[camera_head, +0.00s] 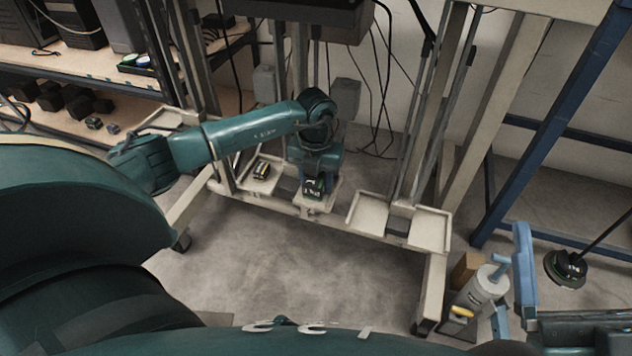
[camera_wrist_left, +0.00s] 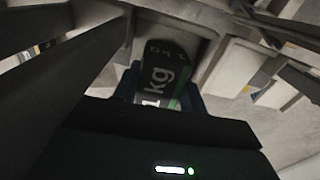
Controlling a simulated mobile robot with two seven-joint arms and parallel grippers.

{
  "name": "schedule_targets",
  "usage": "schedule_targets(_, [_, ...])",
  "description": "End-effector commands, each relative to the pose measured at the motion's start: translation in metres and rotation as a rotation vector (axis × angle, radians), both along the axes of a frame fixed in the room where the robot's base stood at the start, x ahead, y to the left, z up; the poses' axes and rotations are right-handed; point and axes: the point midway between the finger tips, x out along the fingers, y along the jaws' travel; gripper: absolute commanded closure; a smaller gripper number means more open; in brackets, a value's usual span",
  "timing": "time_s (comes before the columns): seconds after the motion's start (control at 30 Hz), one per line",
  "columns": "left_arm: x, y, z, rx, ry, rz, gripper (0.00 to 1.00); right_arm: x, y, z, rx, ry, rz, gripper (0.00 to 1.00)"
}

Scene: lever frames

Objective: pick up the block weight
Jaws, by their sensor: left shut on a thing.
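The block weight (camera_head: 314,188) is small and black with pale lettering, at a pale tray (camera_head: 318,206) low on the frame. My left gripper (camera_head: 314,178) points down over it and is shut on it. My right gripper is not in view.
A second tray to the left holds another small dark block (camera_head: 261,170). Two empty trays (camera_head: 369,213) are to the right. Pale uprights rise close beside my left forearm. The floor (camera_head: 290,275) in front is clear.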

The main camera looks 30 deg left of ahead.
Motion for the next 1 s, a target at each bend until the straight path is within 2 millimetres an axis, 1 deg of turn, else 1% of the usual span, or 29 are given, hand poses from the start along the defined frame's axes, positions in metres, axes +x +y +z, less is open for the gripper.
schedule_targets(0.07, [0.000, 0.000, 0.000, 0.000, 0.000, 0.000, 1.00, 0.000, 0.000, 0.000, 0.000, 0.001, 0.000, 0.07])
schedule_targets(0.53, [0.001, 0.000, 0.004, -0.002, -0.006, 0.000, 1.00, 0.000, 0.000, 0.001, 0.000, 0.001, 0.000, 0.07])
schedule_targets(0.73, [0.002, 0.000, 0.015, -0.001, -0.007, 0.000, 1.00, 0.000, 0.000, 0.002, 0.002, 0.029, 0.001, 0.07])
schedule_targets(0.83, [0.002, 0.000, 0.024, -0.001, -0.007, 0.000, 1.00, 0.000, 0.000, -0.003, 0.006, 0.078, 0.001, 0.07])
schedule_targets(0.9, [0.002, 0.000, 0.032, 0.000, -0.006, 0.000, 1.00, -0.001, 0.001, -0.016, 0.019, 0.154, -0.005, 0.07])
schedule_targets(1.0, [0.002, 0.000, 0.043, 0.000, -0.006, 0.000, 1.00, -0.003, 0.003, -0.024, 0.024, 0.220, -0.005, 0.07])
